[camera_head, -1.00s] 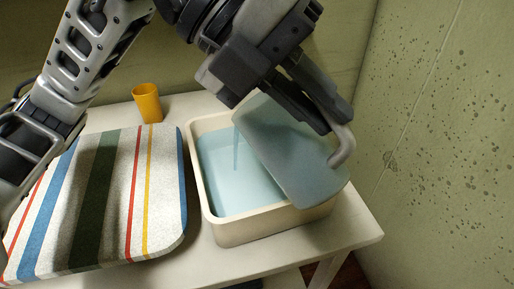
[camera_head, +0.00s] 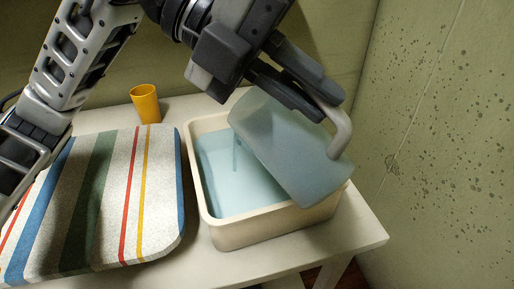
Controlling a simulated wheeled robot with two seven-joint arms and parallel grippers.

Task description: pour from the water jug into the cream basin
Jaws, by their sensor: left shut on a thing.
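The water jug (camera_head: 285,150) is a translucent grey-blue vessel with a pale handle (camera_head: 341,133). It is tilted steeply over the right part of the cream basin, its mouth toward the left. A thin stream of water (camera_head: 235,155) falls from its mouth into the basin. The cream basin (camera_head: 270,228) stands on the table and holds light blue water (camera_head: 222,185). My left gripper (camera_head: 315,100) reaches in from above and is shut on the jug at its handle side. The fingers' exact contact is partly hidden. My right gripper is not in view.
A striped board or mat (camera_head: 112,200) lies on the white table (camera_head: 350,240) left of the basin. A yellow cup (camera_head: 146,104) stands behind it. A speckled green wall (camera_head: 440,150) rises close on the right.

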